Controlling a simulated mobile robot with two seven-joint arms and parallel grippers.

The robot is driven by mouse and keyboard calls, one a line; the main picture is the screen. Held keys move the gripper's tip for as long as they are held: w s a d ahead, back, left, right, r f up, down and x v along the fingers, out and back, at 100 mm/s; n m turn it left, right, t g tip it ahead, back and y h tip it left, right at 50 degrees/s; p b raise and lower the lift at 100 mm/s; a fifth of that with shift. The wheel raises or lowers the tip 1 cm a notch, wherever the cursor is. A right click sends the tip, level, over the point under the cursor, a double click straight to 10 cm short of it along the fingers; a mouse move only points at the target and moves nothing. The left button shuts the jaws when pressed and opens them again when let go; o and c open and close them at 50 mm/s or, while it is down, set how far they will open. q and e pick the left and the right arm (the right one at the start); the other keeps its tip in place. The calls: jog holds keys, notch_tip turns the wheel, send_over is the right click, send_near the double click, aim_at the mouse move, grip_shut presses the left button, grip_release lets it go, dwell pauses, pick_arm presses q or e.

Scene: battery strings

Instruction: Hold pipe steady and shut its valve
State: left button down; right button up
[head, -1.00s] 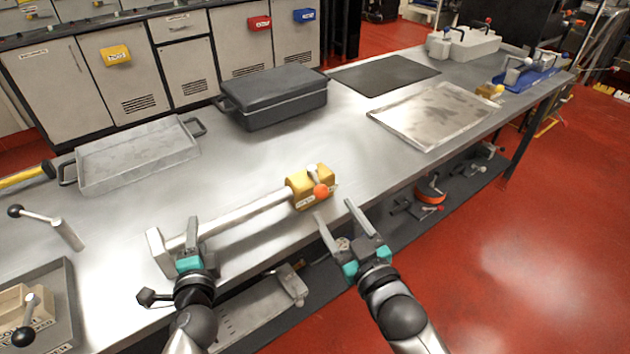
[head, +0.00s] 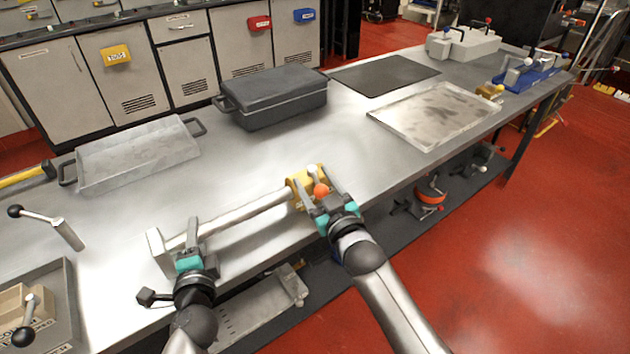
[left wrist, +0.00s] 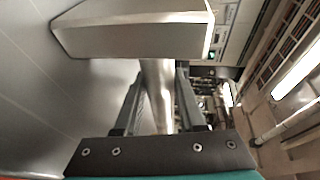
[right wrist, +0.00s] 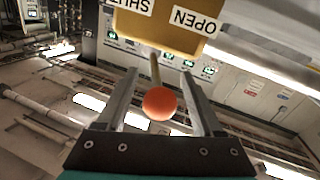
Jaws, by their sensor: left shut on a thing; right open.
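The pipe (head: 245,212) is a grey metal tube lying along the front of the bench, with a grey end block (head: 160,250) at its left end. A yellow valve body (head: 298,184) is at its right end, with SHUT and OPEN labels in the right wrist view (right wrist: 170,25). The valve lever ends in an orange ball (right wrist: 160,103), which points toward my right gripper. My left gripper (head: 190,238) is shut on the pipe near the end block; the left wrist view shows the pipe (left wrist: 158,85) between its fingers. My right gripper (head: 318,192) is open, its fingers on either side of the ball.
A black lidded box (head: 272,98), a grey tray (head: 138,155) and a flat metal tray (head: 435,115) stand farther back on the bench. A tray with a lever (head: 35,310) is at the left. The bench's front edge runs just below the pipe.

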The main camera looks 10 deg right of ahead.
grip_shut()
dwell(0.5)
dwell(0.9)
